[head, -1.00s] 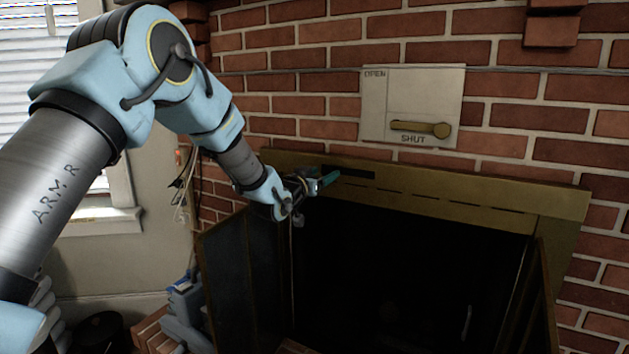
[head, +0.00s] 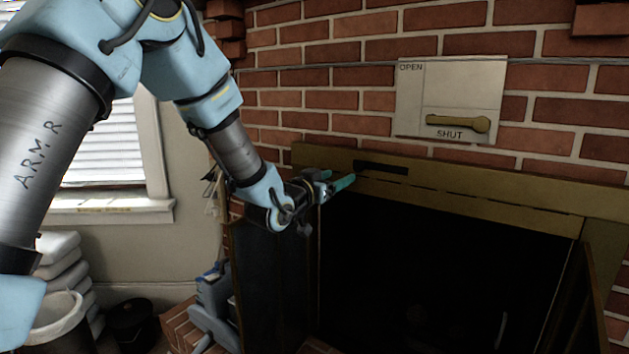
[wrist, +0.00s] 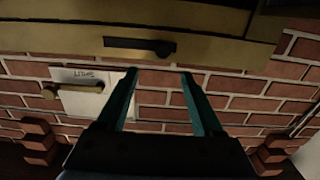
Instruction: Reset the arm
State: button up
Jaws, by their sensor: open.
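My arm reaches in from the left in the head view, bent down toward the fireplace. My gripper (head: 342,183) is open and empty, close to the left part of the brass fireplace frame (head: 480,188). In the wrist view my gripper (wrist: 160,82) shows two teal fingers spread apart, with only brick wall visible between them. The wrist picture is upside down. No object is in the fingers.
A damper plate (head: 450,98) marked OPEN and SHUT is on the brick wall, its brass handle (head: 458,123) by SHUT. The fireplace opening is dark, with an open door (head: 270,290) below my gripper. A bin (head: 60,325) stands lower left.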

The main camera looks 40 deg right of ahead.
jog(key=shift+w, duration=0.1)
jog(key=w+a+f+n+t+y+p, duration=0.15)
jog(key=w+a+y, duration=0.3)
jog(key=a, duration=0.55)
jog(key=w+a+f+n+t+y+p, duration=0.1)
jog(key=w+a+n+y, duration=0.2)
jog(key=w+a, duration=0.45)
jog(key=w+a+f+n+t+y+p, duration=0.1)
jog(key=w+a+n+y+p, duration=0.15)
jog(key=a, duration=0.95)
jog(key=a+f+n+g+y, duration=0.15)
jog(key=a+y, duration=0.25)
jog(key=a, duration=0.8)
jog(key=s+a+n+g+y+p, duration=0.3)
jog(key=s+a+n+g, duration=0.2)
jog(key=s+a, duration=0.9)
jog(key=a, duration=0.3)
jog(key=shift+s+a, duration=0.15)
jog(key=shift+a, duration=0.05)
